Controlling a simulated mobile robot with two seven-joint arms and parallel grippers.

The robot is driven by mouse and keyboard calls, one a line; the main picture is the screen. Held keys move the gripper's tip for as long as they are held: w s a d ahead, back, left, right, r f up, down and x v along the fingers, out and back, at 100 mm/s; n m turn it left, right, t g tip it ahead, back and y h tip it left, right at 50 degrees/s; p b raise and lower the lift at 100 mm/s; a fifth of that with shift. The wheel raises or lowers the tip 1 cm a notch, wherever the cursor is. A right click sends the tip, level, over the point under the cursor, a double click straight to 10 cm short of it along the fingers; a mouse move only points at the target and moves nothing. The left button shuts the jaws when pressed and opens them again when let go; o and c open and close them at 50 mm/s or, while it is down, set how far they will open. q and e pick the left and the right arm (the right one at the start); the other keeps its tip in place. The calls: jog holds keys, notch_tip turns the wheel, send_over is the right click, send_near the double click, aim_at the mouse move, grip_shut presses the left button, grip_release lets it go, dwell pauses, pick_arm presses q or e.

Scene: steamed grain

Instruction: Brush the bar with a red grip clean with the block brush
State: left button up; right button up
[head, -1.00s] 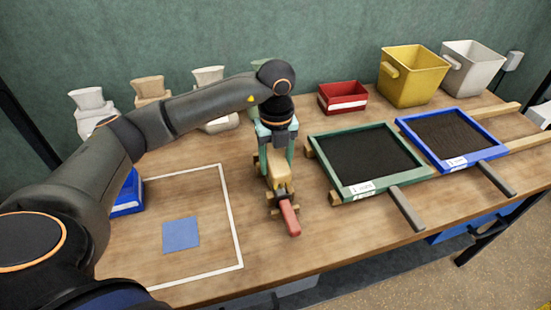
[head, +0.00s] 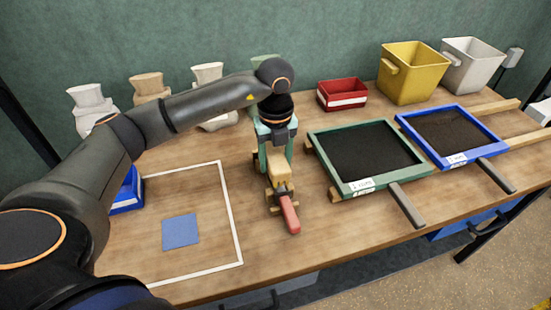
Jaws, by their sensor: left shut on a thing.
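The bar with a red grip (head: 290,213) lies near the middle of the bench, its red end pointing to the front edge. Wooden rests (head: 276,209) show under it. My left gripper (head: 276,157) points down over the rear part of the bar, shut on the tan block brush (head: 280,168). The brush sits over the bar just behind the red grip and seems to touch it. The brush's underside and the bar's far part are hidden by the brush and gripper. My right gripper is not in view.
A green-framed screen (head: 347,188) and a blue-framed screen (head: 440,166) with grey handles lie to the right. A red bin (head: 343,104), yellow bucket (head: 410,83) and several sacks (head: 92,98) stand behind. A white outline with a blue square (head: 180,232) is left.

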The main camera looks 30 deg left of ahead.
aim_at(271, 146)
pick_arm(q)
jog(key=shift+f+b, duration=0.5)
jog(key=shift+f, duration=0.3)
dwell(0.4)
jog(key=shift+w+a+r, duration=0.15)
jog(key=shift+w+a, duration=0.65)
jog(key=shift+a, duration=0.1)
jog(key=shift+w+a+b, duration=0.4)
jog(key=shift+w+a, duration=0.4)
jog(key=shift+a, duration=0.15)
jog(key=shift+s+d+f, duration=0.2)
jog(key=shift+s+d, duration=0.3)
jog(key=shift+d, duration=0.05)
jog(key=shift+s+d+f+p, duration=0.1)
jog(key=shift+s+d+p, duration=0.3)
jog(key=shift+s+d, duration=0.1)
